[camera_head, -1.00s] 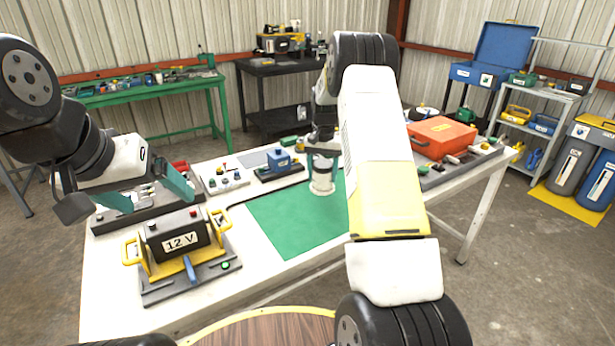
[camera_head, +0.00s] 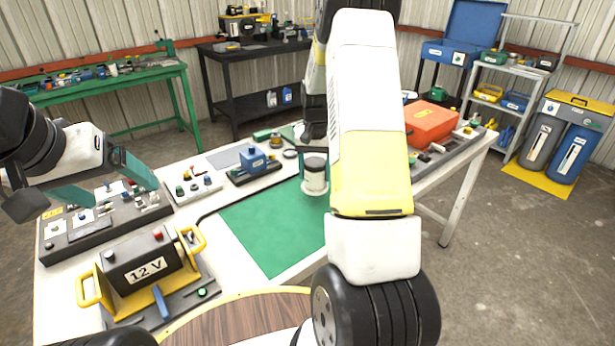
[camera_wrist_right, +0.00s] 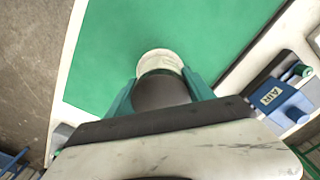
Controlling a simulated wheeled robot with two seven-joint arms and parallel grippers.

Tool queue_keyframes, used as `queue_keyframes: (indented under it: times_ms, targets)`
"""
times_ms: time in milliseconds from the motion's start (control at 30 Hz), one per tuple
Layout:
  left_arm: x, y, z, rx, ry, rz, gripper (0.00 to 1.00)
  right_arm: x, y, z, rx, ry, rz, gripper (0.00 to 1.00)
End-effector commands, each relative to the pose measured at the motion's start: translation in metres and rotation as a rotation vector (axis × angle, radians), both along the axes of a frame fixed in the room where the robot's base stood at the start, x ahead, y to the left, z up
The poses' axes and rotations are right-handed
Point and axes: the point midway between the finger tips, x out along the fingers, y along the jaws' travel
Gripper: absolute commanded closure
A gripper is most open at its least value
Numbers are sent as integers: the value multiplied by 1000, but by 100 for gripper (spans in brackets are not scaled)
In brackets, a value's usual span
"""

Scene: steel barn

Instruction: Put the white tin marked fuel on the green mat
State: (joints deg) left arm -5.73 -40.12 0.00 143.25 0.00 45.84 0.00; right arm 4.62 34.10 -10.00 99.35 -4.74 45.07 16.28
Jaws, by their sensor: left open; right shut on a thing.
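A white tin (camera_head: 314,177) is in my right gripper (camera_head: 314,158), over the far right part of the green mat (camera_head: 268,228). In the right wrist view the tin (camera_wrist_right: 160,62) sits between the two green fingers, with the mat (camera_wrist_right: 110,60) behind it. I cannot tell whether its base touches the mat, and no fuel mark can be read. My right arm hides the mat's right side in the head view. My left gripper (camera_head: 108,183) is open and empty, above the panel at the table's left.
A yellow-framed 12 V battery box (camera_head: 145,272) stands at the front left. A blue block (camera_head: 253,162), marked AIR in the wrist view (camera_wrist_right: 280,98), sits behind the mat. An orange case (camera_head: 431,124) is at the back right. The mat's front left is clear.

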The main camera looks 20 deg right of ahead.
Motion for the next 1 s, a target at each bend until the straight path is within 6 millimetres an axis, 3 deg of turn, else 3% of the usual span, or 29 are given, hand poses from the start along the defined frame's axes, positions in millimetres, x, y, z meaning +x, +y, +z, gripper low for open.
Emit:
queue_keyframes:
  times_ms: [133, 467, 700, 1000]
  targets:
    - [0, 0, 0, 0, 0, 0, 15, -26, -10, -2, 0, -1, 0, 100]
    - [0, 0, 0, 0, 0, 0, 15, -48, -19, -4, 0, -2, 1, 100]
    - [0, 0, 0, 0, 0, 0, 15, -46, -18, -37, 0, 1, 2, 100]
    - [0, 0, 0, 0, 0, 0, 15, -45, -18, -40, 0, -2, 2, 100]
